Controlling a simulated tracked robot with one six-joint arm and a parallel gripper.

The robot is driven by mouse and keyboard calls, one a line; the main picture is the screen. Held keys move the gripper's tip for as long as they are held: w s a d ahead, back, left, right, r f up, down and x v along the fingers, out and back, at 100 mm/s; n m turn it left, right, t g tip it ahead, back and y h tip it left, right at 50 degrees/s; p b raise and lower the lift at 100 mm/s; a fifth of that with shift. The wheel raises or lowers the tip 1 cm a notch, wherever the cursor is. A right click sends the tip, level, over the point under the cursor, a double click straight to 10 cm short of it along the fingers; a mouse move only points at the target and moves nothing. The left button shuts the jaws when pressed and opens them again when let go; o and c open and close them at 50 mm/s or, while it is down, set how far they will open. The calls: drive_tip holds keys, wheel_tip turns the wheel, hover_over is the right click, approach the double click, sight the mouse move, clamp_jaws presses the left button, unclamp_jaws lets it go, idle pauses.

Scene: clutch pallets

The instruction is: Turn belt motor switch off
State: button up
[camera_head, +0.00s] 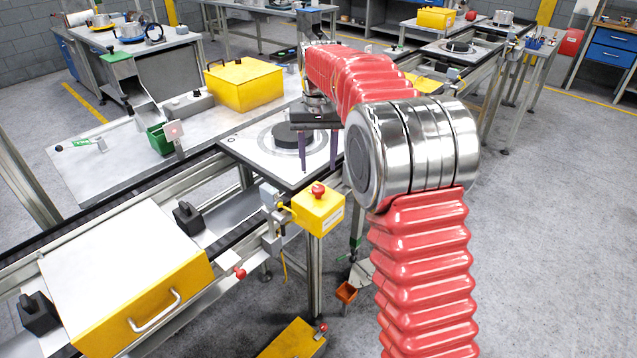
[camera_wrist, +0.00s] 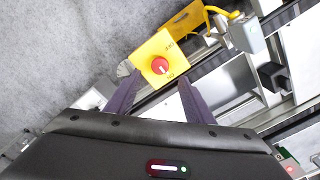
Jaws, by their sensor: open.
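The belt motor switch is a red knob (camera_head: 318,189) on top of a yellow box (camera_head: 322,214) beside the conveyor. In the wrist view the red knob (camera_wrist: 160,66) sits on the yellow box (camera_wrist: 151,50), between small ON and OFF labels. A pale mark on the knob seems to lie on the ON side, but it is small. My gripper (camera_head: 318,168) points down in the head view, just behind the box. In the wrist view my gripper (camera_wrist: 160,78) is open and empty, its dark fingers on either side of the knob in the picture, apparently not touching it.
A white pallet with a dark disc (camera_head: 292,136) lies behind the switch box. A yellow case (camera_head: 243,84) and a green bin (camera_head: 160,138) stand on the table at left. A yellow-sided cover with a handle (camera_head: 155,322) spans the conveyor in front.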

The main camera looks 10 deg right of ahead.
sight(318, 187)
wheel_tip(318, 187, down, 8)
drive_tip(key=shift+r, duration=0.15)
idle(0.4)
drive_tip(key=c, duration=0.9)
drive_tip(key=shift+d, duration=0.15)
drive_tip(key=shift+c, duration=0.7)
